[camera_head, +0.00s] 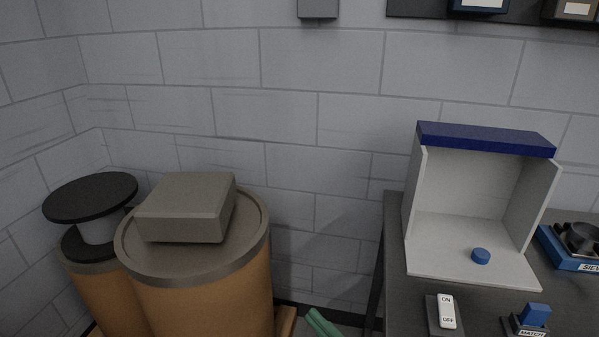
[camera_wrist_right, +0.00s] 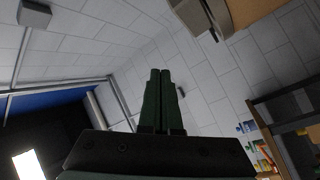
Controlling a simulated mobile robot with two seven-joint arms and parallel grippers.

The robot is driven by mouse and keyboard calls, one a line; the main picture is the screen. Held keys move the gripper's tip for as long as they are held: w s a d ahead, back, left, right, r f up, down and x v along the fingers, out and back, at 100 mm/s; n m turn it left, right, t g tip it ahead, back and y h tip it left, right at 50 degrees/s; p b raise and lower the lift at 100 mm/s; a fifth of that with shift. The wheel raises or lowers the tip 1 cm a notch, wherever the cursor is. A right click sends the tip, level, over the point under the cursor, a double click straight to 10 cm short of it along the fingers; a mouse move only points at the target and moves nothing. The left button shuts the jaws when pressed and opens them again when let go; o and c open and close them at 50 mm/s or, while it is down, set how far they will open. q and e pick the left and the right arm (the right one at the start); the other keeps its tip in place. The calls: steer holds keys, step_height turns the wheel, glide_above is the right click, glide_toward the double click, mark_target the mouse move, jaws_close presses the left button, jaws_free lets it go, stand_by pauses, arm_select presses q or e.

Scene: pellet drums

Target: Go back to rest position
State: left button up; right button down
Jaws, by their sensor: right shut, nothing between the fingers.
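My right gripper (camera_head: 321,322) shows only in part at the bottom edge of the head view, as a green finger piece between the drums and the dark table. In the right wrist view its two green fingers (camera_wrist_right: 162,76) stand side by side, closed together with nothing between them. The wrist view is tilted, with white block walls beyond the fingers. My left gripper is in neither view.
An orange drum (camera_head: 205,290) with a grey block (camera_head: 187,207) on its lid stands left, beside a smaller drum (camera_head: 95,295). On the right, the dark table (camera_head: 392,285) bears a white open booth (camera_head: 470,185), an ON/OFF switch (camera_head: 447,311) and a MATCH block (camera_head: 532,318).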

steer(key=s+d+f+m+g+h, duration=0.1)
steer(key=s+d+f+m+h, duration=0.2)
steer(key=f, duration=0.5)
steer(key=s+d+f+m+g+h, duration=0.2)
steer(key=s+d+f+m+h, duration=0.2)
steer(key=s+f+m, duration=0.3)
steer(key=s+d+f+m+g+h, duration=0.2)
steer(key=s+d+f+m+h, duration=0.2)
steer(key=f, duration=0.4)
steer(key=shift+s+d+f+m, duration=0.4)
steer(key=shift+s+d+m, duration=0.4)
steer(key=shift+s+d, duration=0.35)
